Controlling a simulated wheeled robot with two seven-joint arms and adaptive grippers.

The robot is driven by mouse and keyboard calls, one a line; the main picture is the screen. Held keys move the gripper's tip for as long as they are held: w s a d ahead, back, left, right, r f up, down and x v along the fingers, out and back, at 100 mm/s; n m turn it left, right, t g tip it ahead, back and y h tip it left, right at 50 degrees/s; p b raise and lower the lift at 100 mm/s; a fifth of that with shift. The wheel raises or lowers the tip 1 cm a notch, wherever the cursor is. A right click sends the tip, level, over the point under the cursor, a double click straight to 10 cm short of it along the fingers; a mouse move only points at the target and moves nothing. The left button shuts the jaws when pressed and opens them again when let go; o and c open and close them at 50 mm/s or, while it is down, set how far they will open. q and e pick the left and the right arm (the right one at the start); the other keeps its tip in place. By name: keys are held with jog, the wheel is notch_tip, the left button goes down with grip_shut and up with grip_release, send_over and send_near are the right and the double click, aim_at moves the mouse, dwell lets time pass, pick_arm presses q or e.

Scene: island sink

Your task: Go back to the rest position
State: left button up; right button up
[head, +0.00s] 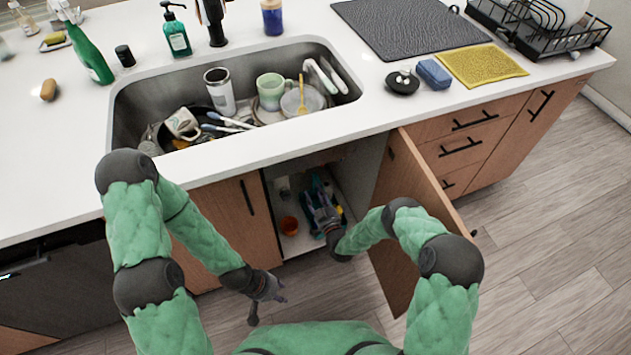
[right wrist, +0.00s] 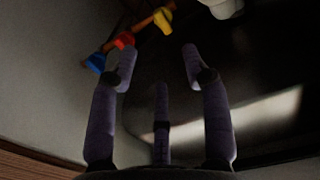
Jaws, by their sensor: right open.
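My right gripper (head: 328,218) reaches into the open cabinet under the sink, at a dark holder with colourful items (head: 318,188). In the right wrist view its fingers (right wrist: 158,66) are spread apart with nothing between them. Beyond the fingertips that view shows blue, red and yellow pieces (right wrist: 124,40) along a thin brown bar, and a whitish object (right wrist: 222,8) at the top. My left gripper (head: 268,302) hangs in front of the cabinet fronts, above the floor; its fingers look spread and empty.
The open cabinet door (head: 405,230) stands just right of my right forearm. The wooden floor (head: 540,240) at right is clear.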

jog(key=s+d+f+m+g+h+p, duration=0.1)
jog(key=s+d+m+g+p, duration=0.1)
jog(key=s+g, duration=0.35)
jog(key=s+d+f+m+g+h+p, duration=0.1)
jog(key=s+d+m+g+p, duration=0.1)
jog(key=s+g+p, duration=0.3)
jog(key=s+r+m+g, duration=0.1)
jog(key=s+r+g, duration=0.2)
jog(key=s, duration=0.8)
jog(key=s+d+r+m+g, duration=0.1)
jog(key=s+r+g, duration=0.2)
jog(key=s, duration=0.9)
jog(key=shift+v, duration=1.1)
jog(key=shift+c, duration=0.9)
